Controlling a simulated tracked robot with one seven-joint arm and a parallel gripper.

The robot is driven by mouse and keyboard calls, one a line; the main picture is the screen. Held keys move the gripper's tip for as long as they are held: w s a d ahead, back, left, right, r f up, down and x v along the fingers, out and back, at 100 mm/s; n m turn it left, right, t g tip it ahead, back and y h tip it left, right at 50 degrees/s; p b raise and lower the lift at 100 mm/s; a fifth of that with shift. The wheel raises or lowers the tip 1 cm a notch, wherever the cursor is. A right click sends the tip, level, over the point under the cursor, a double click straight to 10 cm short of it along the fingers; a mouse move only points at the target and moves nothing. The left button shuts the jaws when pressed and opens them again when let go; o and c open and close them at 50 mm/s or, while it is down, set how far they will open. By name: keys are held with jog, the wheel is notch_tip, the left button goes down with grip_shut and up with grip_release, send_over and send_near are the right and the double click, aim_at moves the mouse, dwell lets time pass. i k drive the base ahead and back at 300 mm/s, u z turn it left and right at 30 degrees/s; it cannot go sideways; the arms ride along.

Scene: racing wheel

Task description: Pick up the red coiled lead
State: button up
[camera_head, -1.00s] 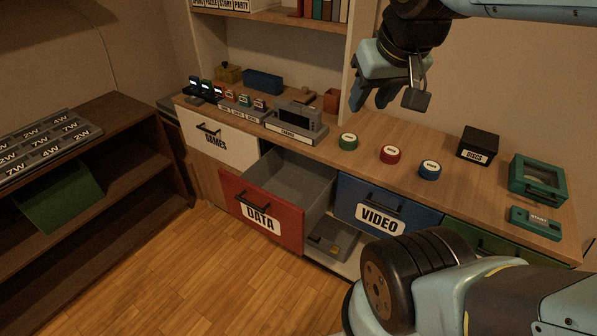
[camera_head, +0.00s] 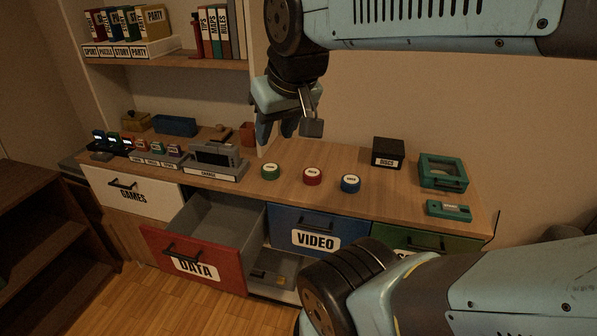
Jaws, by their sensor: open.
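A round red item (camera_head: 312,177) with a white label on top lies on the wooden counter, between a like green one (camera_head: 270,172) and a blue one (camera_head: 350,183). It appears to be the red coiled lead, but coils are too small to make out. My gripper (camera_head: 288,128) is open and hangs fingers down above the counter, over the area behind the green and red items. It is apart from them.
A charge stand (camera_head: 215,160) stands left of the round items. A black discs box (camera_head: 388,152) and teal cases (camera_head: 442,172) stand to the right. The red DATA drawer (camera_head: 193,265) is pulled open below. A shelf unit rises behind at left.

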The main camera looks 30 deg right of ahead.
aim_at(312, 177)
jog(key=u, duration=0.5)
jog(key=k, duration=1.45)
jog(key=z, duration=0.45)
jog(key=i, duration=1)
jog(key=u, duration=0.1)
